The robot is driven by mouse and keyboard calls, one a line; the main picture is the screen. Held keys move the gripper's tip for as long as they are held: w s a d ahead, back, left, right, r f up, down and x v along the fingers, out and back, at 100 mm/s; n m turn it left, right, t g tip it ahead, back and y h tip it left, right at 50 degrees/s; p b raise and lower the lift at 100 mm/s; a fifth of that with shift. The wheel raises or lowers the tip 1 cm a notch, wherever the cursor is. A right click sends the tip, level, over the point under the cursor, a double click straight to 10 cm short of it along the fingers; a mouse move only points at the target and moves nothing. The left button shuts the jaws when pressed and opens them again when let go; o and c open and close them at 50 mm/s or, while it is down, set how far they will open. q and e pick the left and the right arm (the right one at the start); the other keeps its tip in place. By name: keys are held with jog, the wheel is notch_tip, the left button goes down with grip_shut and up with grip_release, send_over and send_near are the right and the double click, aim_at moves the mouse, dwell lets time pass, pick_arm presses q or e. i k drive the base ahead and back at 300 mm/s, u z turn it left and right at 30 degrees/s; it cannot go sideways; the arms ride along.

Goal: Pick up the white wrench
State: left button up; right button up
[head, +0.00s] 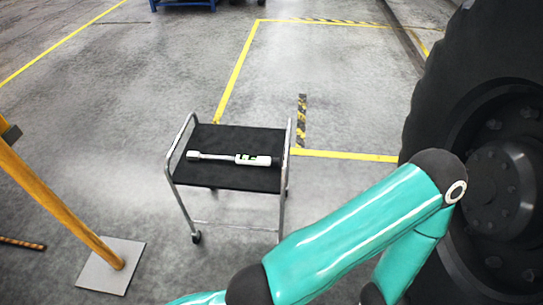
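The white wrench (222,158) lies flat on the black top of a small wheeled cart (230,181). It lies roughly left to right, with a thin shaft, a head at the left end, and a thicker body with green marks and a dark end at the right. Nothing touches it except the cart top. My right arm is in view at the lower right, in front of the large tire, but its gripper is not visible. My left gripper is not in view.
A large black tire (440,105) fills the right side. A yellow post (62,205) on a square base plate (110,267) stands at the left. Yellow floor lines (345,155) run behind the cart. Open concrete floor lies around the cart. A blue object (183,3) is far back.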

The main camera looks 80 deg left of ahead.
aim_at(253, 161)
jog(key=z, duration=0.5)
jog(key=i, duration=0.25)
jog(key=u, duration=1.85)
jog(key=i, duration=0.15)
jog(key=u, duration=2.15)
jog(key=k, duration=0.3)
jog(key=u, duration=0.5)
jog(key=i, duration=1.4)
jog(key=z, duration=0.5)
jog(key=i, duration=0.45)
jog(key=u, duration=0.15)
